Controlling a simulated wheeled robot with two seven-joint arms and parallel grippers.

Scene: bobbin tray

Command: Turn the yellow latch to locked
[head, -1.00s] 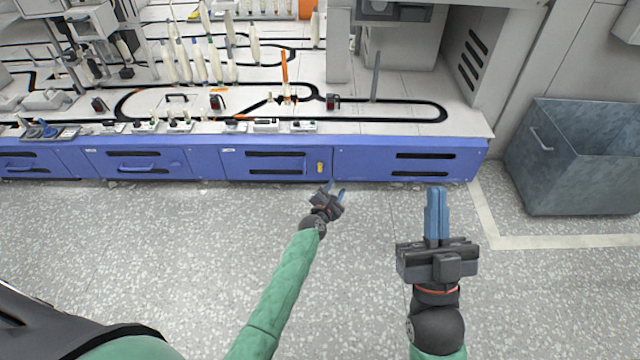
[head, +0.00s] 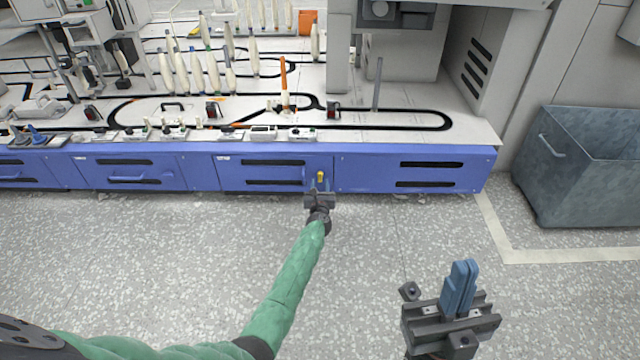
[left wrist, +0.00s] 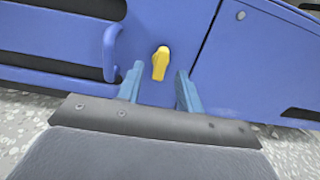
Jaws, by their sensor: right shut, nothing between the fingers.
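The yellow latch (head: 321,176) is on the blue drawer front, near the right edge of a panel with dark slots. In the left wrist view the latch (left wrist: 160,63) points nearly straight down, leaning slightly. My left gripper (head: 320,185) is just in front of and below the latch. Its blue fingers (left wrist: 158,90) are open, one on each side below the latch, with nothing between them. I cannot tell whether they touch the panel. My right gripper (head: 463,287) is shut and empty, over the floor at the lower right.
A blue drawer handle (left wrist: 112,50) stands out to the left of the latch. The white machine table (head: 400,105) above carries several bobbins (head: 213,72) and a black track. A grey bin (head: 570,165) stands at the right. The floor in front is clear.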

